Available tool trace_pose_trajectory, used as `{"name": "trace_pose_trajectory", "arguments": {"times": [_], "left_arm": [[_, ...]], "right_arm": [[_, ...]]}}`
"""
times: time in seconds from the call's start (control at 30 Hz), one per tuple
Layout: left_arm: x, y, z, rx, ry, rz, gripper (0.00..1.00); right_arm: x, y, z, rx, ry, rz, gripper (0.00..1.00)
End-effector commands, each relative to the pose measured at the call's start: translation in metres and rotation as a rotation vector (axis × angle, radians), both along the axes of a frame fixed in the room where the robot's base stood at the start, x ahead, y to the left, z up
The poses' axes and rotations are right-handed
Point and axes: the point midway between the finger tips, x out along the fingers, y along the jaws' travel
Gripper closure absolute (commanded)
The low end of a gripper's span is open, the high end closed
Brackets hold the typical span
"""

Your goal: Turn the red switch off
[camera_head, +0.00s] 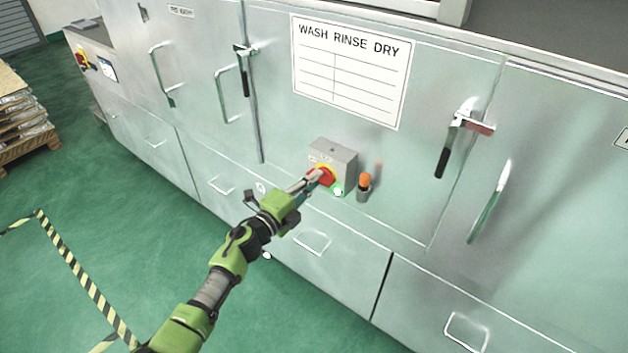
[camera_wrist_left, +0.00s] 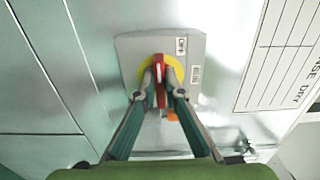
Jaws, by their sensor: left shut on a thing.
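The red switch (camera_head: 321,178) is a rotary handle on a yellow disc, on the front of a small grey box (camera_head: 338,156) fixed to the washer's metal front. My left gripper (camera_head: 315,177) reaches it from the lower left in the head view. In the left wrist view the red handle (camera_wrist_left: 160,82) stands between the two fingertips of my left gripper (camera_wrist_left: 160,95), which are shut on it. The yellow disc (camera_wrist_left: 174,68) shows around the handle. Small labels on the box are too small to read surely. My right gripper is not in view.
Door handles (camera_head: 487,203) and latches (camera_head: 450,143) stick out of the metal front. Green floor (camera_head: 130,240) is clear at left.

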Motion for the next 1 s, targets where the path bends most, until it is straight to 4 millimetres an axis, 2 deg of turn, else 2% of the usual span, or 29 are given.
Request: {"name": "trace_pose_trajectory", "arguments": {"times": [0.03,0.1,0.43,0.57,0.67,1.0], "left_arm": [[-0.001,0.0,-0.002,-0.001,0.005,0.0,0.85],[-0.001,0.0,-0.002,-0.001,0.004,0.0,0.74],[-0.001,0.001,-0.001,0.0,0.001,0.0,0.74],[-0.007,0.007,-0.002,0.001,0.002,0.002,0.74],[-0.019,0.014,-0.003,0.003,0.003,0.0,0.74],[-0.076,0.055,-0.003,0.002,0.005,0.001,0.74]], "right_arm": [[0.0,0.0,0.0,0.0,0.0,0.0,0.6],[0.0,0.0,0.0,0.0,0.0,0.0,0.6],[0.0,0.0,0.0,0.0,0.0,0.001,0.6],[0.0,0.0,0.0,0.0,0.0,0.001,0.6],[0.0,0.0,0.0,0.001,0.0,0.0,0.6],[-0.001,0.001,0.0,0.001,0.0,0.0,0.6]]}}
